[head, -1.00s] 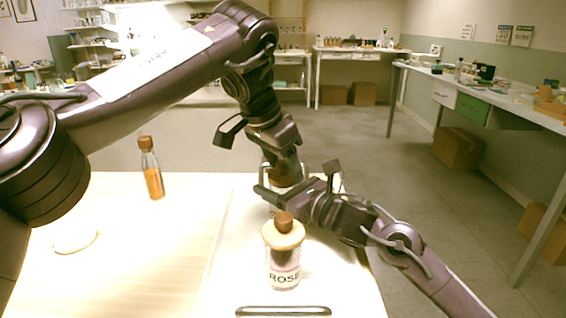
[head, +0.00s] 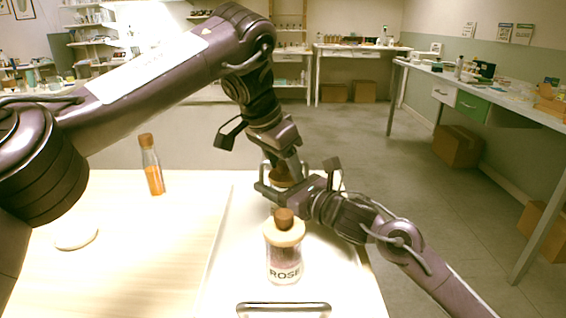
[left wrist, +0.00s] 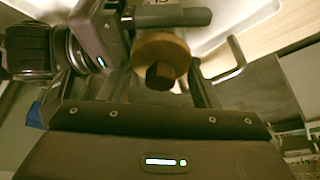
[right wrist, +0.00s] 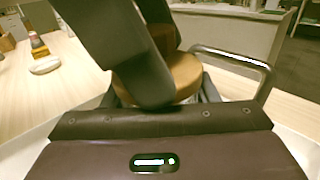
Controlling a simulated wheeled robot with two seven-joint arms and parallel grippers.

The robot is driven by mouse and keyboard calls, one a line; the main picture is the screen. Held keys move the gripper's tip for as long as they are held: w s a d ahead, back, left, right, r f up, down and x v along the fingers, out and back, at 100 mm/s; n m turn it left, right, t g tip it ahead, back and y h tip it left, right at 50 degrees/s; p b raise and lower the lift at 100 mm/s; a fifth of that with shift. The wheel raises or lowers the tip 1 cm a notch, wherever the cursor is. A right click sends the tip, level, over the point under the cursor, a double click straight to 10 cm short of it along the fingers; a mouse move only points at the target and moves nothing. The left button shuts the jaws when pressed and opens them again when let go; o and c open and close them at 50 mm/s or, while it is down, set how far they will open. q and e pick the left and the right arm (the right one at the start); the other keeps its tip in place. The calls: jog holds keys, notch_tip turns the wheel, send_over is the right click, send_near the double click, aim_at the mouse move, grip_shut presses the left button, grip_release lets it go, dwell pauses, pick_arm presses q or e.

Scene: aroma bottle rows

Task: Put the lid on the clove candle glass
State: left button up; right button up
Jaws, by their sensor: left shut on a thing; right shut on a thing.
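The candle glass (head: 276,207) stands at the back of the white tray, mostly hidden by my grippers and the rose glass; its label is not visible. Its lid, a wooden disc with a dark brown knob, shows in the left wrist view (left wrist: 160,52) and the right wrist view (right wrist: 184,76). My left gripper (head: 287,165) comes down from above and is shut on the lid. My right gripper (head: 268,180) reaches in from the right and is shut on the glass below it. The lid appears over the glass; whether it touches the rim is hidden.
A lidded glass labelled ROSE (head: 284,252) stands close in front of the grippers on the tray (head: 228,270). A tray handle (head: 284,306) is nearest me. An orange bottle (head: 153,172) and a pale round disc (head: 76,236) are on the table to the left, with free room between.

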pick_arm(q)
jog(key=shift+f, duration=0.55)
pick_arm(e)
jog(key=shift+s+a+r, duration=0.1)
jog(key=shift+s+r, duration=0.05)
jog(key=shift+r, duration=0.05)
pick_arm(q)
jog(key=o, duration=0.6)
jog(key=shift+s, duration=0.1)
jog(key=shift+o, duration=0.2)
pick_arm(e)
jog(key=shift+r, duration=0.15)
pick_arm(q)
jog(key=v, duration=0.3)
jog(key=shift+r, duration=0.2)
pick_arm(e)
jog(key=shift+w+f, duration=0.2)
pick_arm(q)
jog(key=shift+a+r, duration=0.1)
jog(key=shift+r, duration=0.35)
pick_arm(e)
jog(key=shift+s, duration=0.1)
jog(key=shift+f, duration=0.1)
pick_arm(q)
jog(key=c, duration=1.1)
